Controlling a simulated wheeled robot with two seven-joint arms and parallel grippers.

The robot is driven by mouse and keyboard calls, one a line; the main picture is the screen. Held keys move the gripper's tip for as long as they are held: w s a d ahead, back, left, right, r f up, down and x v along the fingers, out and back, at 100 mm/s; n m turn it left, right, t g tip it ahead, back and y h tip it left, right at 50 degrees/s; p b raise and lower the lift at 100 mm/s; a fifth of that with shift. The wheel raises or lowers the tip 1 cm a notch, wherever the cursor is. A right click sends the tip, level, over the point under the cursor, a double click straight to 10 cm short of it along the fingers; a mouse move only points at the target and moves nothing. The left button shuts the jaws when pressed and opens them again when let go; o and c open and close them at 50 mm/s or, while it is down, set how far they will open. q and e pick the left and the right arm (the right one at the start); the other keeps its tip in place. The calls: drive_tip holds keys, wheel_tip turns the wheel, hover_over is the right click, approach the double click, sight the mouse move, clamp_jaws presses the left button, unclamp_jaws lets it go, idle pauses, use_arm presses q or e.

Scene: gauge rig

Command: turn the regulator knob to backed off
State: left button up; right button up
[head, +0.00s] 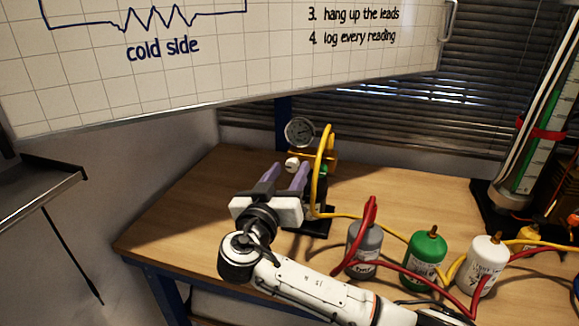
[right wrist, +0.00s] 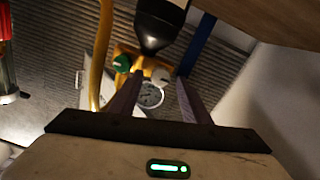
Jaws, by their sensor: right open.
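A small white round knob (head: 292,165) sits on the front of the brass-coloured gauge rig (head: 331,156), below a round dial gauge (head: 299,131). My right gripper (head: 290,170) is open, with its two purple fingers pointing at the rig, one on each side of the knob in the picture. In the right wrist view the white knob (right wrist: 161,76) shows between the fingertips, with the dial gauge (right wrist: 151,95) behind. I see no contact, and the gap in depth is hard to judge. The knob's marking is too small to read. My left gripper is not in view.
A yellow hose (head: 322,160) loops up beside the right finger. A green knob (right wrist: 121,63) and a large dark rounded body (right wrist: 158,25) are close by in the wrist view. Grey (head: 364,247), green (head: 426,257) and white (head: 488,264) bottles stand right. The bench's left side is clear.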

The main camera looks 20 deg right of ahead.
drive_tip(key=shift+w+d, duration=0.4)
drive_tip(key=shift+w, duration=0.15)
drive_tip(key=c, duration=1)
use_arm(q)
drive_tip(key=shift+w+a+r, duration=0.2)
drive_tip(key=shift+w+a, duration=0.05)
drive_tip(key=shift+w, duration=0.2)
use_arm(e)
drive_tip(key=shift+c, duration=0.2)
